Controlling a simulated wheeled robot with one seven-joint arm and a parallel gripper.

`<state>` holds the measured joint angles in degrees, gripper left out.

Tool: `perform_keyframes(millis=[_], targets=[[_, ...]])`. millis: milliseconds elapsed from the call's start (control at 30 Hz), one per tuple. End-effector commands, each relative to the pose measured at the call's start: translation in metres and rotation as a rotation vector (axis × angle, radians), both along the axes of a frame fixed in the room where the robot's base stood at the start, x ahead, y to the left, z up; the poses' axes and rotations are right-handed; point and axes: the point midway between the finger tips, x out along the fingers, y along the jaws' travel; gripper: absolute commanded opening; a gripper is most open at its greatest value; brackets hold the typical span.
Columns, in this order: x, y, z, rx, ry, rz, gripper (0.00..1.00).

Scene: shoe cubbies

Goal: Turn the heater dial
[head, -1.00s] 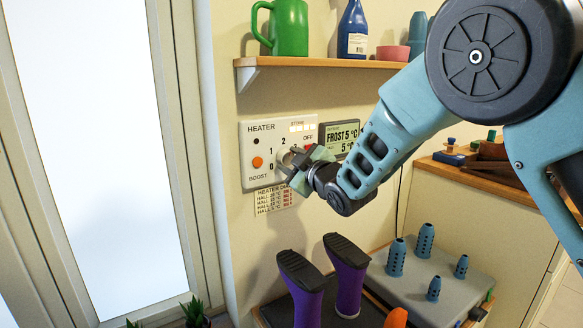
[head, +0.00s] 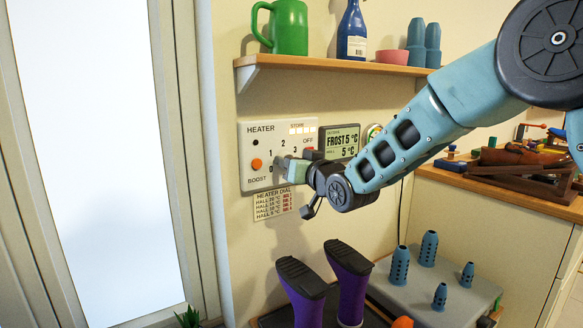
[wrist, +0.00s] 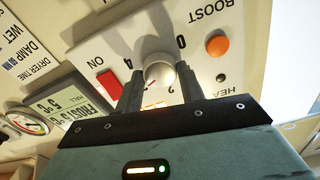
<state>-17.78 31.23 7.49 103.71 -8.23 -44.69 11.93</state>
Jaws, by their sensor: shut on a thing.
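The white heater panel (head: 251,144) is on the wall below the shelf, with numbers around its dial. In the head view my gripper (head: 281,168) is up against the panel and hides the dial. In the wrist view the round pale dial (wrist: 158,72) sits between the two dark fingers of my gripper (wrist: 160,84). The gripper is shut on the dial. In that view the "0" and "4" marks show beside the dial; I cannot make out its pointer. The display (head: 342,141) right of the panel reads FROST 5 °C and HALL 5 °C.
An orange button (head: 257,164) is at the panel's left; a red switch (wrist: 109,82) is near one finger. A heater dial card (head: 273,204) hangs below. A shelf (head: 330,64) with a green mug (head: 288,28) is above.

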Motion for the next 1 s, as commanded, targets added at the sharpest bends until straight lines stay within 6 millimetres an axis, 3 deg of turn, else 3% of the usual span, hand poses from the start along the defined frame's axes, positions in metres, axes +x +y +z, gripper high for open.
perform_keyframes(millis=[600,1000], targets=[[0.0007,-0.0012,-0.0019,0.496,0.288,-0.002,0.16],[0.0005,-0.0006,-0.0021,0.71,0.412,-0.002,0.16]])
